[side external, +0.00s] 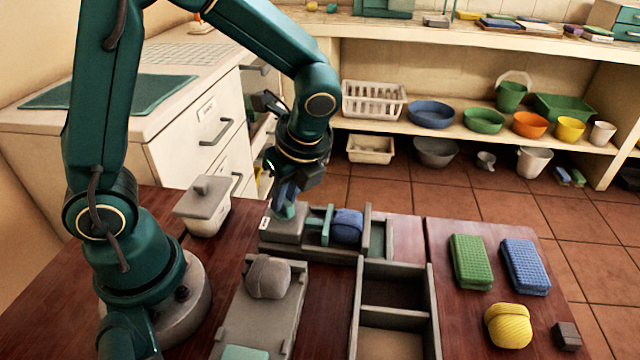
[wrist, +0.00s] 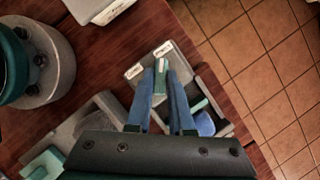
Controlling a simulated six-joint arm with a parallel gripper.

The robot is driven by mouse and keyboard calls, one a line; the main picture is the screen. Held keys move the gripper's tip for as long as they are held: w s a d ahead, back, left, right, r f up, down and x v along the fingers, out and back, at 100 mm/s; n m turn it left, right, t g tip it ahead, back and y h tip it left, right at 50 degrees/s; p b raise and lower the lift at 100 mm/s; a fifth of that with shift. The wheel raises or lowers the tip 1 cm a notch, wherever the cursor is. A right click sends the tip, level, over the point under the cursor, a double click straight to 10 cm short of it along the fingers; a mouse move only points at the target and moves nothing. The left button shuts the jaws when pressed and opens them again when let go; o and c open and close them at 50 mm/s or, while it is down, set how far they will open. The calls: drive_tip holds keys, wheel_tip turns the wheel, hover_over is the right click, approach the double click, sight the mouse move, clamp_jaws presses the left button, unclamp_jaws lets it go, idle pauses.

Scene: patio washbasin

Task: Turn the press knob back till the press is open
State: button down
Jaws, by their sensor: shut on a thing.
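The press (side external: 283,236) is a grey trough on the table with a block at its left end. A teal press knob (side external: 290,212) sits on that block and also shows in the wrist view (wrist: 161,82). My gripper (wrist: 161,72) points down with its blue fingers on either side of the knob, shut on it; it also shows in the side view (side external: 285,198). A teal press plate (side external: 327,225) stands upright in the trough. A rolled blue thing (side external: 347,226) lies just right of the plate, before the grey end wall (side external: 367,222). Whether plate and roll touch is unclear.
A grey board (side external: 230,335) with a grey roll (side external: 268,277) lies in front of the press. A divided tray (side external: 433,310) is beside it. A lidded box (side external: 207,215) stands left. Green (side external: 472,262) and blue sponges (side external: 525,266) and a yellow roll (side external: 508,326) lie right.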

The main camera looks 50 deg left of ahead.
drive_tip(key=n, duration=0.2)
drive_tip(key=n+g, duration=0.1)
drive_tip(key=n, duration=0.1)
drive_tip(key=shift+w+n+g+h, duration=0.2)
drive_tip(key=shift+n+g+h, duration=0.1)
drive_tip(key=n+g, duration=0.1)
drive_tip(key=n, duration=0.2)
drive_tip(key=shift+w+a+n+h, duration=0.1)
drive_tip(key=shift+n+h, duration=0.2)
drive_tip(key=shift+h, duration=0.1)
drive_tip(key=n+g+h, duration=0.1)
drive_tip(key=n, duration=0.2)
drive_tip(key=shift+w+a+n, duration=0.1)
drive_tip(key=shift+n, duration=0.2)
drive_tip(key=n+h, duration=0.1)
drive_tip(key=n, duration=0.3)
drive_tip(key=shift+a+h, duration=0.1)
drive_tip(key=shift+h, duration=0.3)
drive_tip(key=shift+n, duration=0.3)
drive_tip(key=c, duration=0.8)
unclamp_jaws()
drive_tip(key=shift+g, duration=0.3)
drive_tip(key=shift+v, duration=2.6)
